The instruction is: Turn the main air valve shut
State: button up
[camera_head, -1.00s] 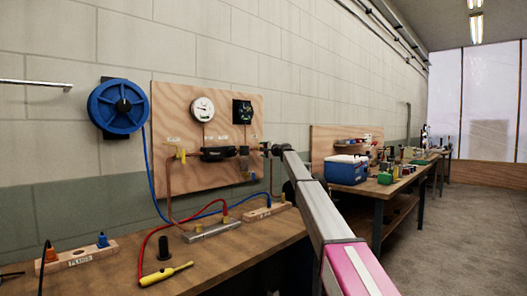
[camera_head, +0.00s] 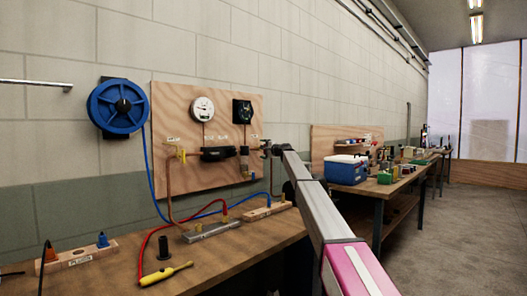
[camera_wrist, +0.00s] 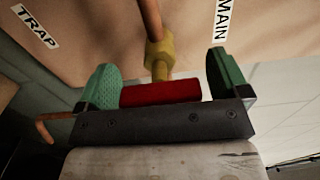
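The main air valve shows in the wrist view as a brass body (camera_wrist: 158,58) on a copper pipe, with a red handle (camera_wrist: 160,92). A label reading MAIN (camera_wrist: 222,18) is beside it. My gripper (camera_wrist: 162,85) is open, its two green-padded fingers on either side of the red handle. A narrow gap shows at the right finger; I cannot tell whether the left finger touches. In the head view my gripper (camera_head: 266,150) is at the right edge of the plywood panel (camera_head: 180,95), and the valve is too small to make out there.
The panel also carries a white gauge (camera_head: 202,108), a black gauge (camera_head: 242,112) and a yellow valve (camera_head: 180,153). Below is the workbench (camera_head: 225,260) with a yellow tool (camera_head: 166,273) and hoses. A blue reel (camera_head: 117,106) hangs at left.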

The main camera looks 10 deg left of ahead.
jog(key=shift+d, duration=0.1)
jog(key=v, duration=1)
jog(key=shift+s+d, duration=0.25)
jog(key=shift+s, duration=0.05)
